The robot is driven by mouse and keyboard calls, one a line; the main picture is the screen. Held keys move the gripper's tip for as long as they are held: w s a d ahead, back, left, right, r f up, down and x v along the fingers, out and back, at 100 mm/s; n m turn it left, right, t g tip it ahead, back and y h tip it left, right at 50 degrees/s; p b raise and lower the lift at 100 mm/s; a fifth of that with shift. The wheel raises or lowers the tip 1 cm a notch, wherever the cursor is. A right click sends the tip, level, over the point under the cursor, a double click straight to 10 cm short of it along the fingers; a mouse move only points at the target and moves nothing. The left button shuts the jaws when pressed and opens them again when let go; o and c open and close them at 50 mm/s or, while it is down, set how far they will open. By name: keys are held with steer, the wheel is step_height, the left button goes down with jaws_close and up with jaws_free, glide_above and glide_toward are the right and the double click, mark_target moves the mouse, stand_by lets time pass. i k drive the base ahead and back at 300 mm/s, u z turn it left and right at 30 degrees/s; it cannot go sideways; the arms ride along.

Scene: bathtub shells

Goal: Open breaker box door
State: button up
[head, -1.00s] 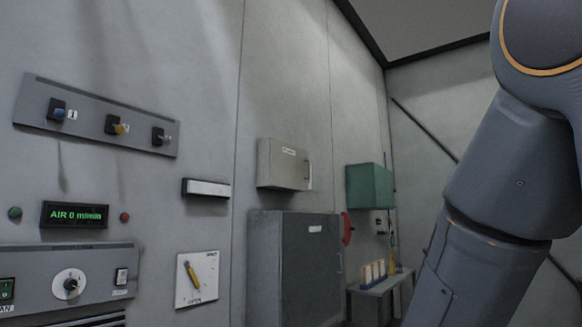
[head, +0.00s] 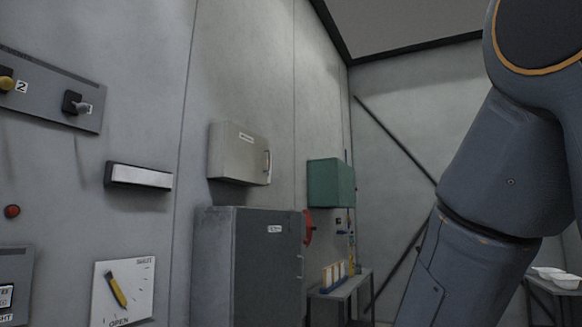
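A beige-grey wall box (head: 238,154) with a small label and a vertical handle (head: 267,166) at its right is mounted on the left wall, above a dark grey cabinet. Its door looks shut. The label is too small to read, so I cannot tell for sure that it is the breaker box. A green box (head: 331,183) hangs farther along the same wall. My arm fills the right side of the head view. My gripper is out of the picture.
The dark grey cabinet (head: 248,265) stands below the beige box. A lever plate (head: 123,290) marked SHUT and OPEN and switch panels (head: 52,88) are at left. A small table (head: 341,291) stands beyond the cabinet. White bowls (head: 556,276) sit at far right.

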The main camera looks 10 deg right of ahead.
mark_target(246, 159)
steer(key=z, duration=0.2)
steer(key=i, duration=2)
steer(key=u, duration=0.1)
